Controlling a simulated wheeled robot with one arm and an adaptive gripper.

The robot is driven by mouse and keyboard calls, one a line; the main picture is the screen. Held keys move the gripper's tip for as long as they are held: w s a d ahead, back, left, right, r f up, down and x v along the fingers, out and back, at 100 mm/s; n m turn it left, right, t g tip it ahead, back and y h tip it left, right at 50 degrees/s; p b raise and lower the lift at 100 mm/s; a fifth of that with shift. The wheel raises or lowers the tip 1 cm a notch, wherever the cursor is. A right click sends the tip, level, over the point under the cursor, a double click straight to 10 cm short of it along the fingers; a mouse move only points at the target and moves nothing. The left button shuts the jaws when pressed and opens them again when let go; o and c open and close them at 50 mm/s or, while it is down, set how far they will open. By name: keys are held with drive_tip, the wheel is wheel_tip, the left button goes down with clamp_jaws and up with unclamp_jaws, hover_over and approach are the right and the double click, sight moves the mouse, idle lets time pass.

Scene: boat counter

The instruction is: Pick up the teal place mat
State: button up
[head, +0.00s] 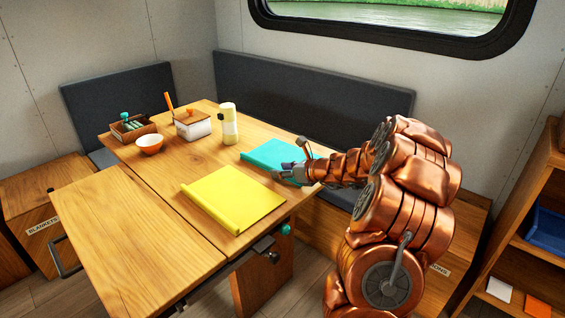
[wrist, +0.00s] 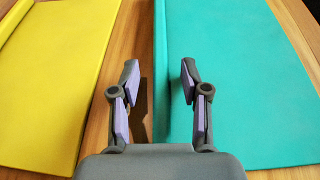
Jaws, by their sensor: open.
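The teal place mat (head: 272,155) lies on the wooden table near its right end, partly hidden behind my arm in the head view. In the wrist view the teal mat (wrist: 240,80) fills the right side, with a raised, rolled-looking edge along its left. My gripper (wrist: 160,75) is open and empty, its fingers apart on either side of that left edge. The right finger is over the mat and the left finger is over bare wood. I cannot tell whether the fingers touch the table. In the head view my gripper (head: 292,160) is at the mat's near edge.
A yellow mat (head: 235,196) lies beside the teal one, also at the left of the wrist view (wrist: 60,85). Farther back stand a bottle (head: 229,125), a white box (head: 192,124), an orange bowl (head: 150,144) and a wooden caddy (head: 133,128). The table's left front is clear.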

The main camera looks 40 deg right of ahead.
drive_tip(key=shift+c, duration=0.4)
clamp_jaws()
